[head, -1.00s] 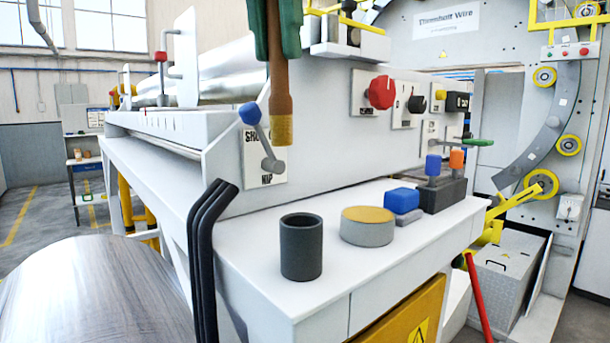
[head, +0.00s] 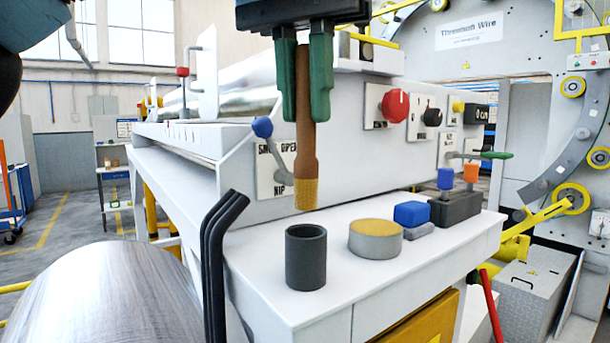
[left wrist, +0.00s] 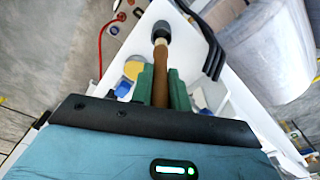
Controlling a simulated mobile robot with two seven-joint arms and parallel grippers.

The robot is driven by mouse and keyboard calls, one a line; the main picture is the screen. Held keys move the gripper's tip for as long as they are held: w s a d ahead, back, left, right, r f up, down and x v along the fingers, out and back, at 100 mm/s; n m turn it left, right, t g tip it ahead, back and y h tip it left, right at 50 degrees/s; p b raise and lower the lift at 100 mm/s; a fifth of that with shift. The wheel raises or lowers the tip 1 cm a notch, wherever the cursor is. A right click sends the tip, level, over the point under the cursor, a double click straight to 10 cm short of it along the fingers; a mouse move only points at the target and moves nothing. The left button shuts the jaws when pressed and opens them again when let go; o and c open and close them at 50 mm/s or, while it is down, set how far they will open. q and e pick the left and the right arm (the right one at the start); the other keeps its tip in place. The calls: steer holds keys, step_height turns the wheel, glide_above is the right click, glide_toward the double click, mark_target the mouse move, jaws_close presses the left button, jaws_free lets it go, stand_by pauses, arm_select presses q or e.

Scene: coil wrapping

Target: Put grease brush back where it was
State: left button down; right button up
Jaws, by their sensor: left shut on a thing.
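The grease brush (head: 304,130) has a brown handle and yellowish bristles. My left gripper (head: 304,116) has its green fingers shut on the handle, with the bristles pointing down. A dark grey open cup (head: 305,262) stands on the white bench top (head: 262,262). In the head view the bristles hang above the cup's mouth, apart from it. The left wrist view shows the brush handle (left wrist: 160,75) between the fingers, with the dark cup (left wrist: 162,29) beyond its tip. The cup's inside is hidden. My right gripper is not in view.
A round grey tin with a tan top (head: 375,238) stands right of the cup. Beyond it are a blue block (head: 411,213) and a dark holder with blue and orange pieces (head: 455,207). Black bent bars (head: 214,255) rise at the bench's left edge. A blue-knobbed lever (head: 263,128) is behind.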

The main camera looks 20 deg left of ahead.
mark_target(304, 156)
arm_select(q)
steer(key=shift+f, duration=3.8)
steer(key=shift+s, duration=0.1)
steer(key=c, duration=1.3)
jaws_free()
steer(key=shift+f, duration=0.15)
steer(key=shift+c, duration=0.2)
steer(key=shift+s+r, duration=0.2)
steer(key=shift+r, duration=1.75)
steer(key=shift+s+r, duration=0.15)
steer(key=shift+r, duration=1.8)
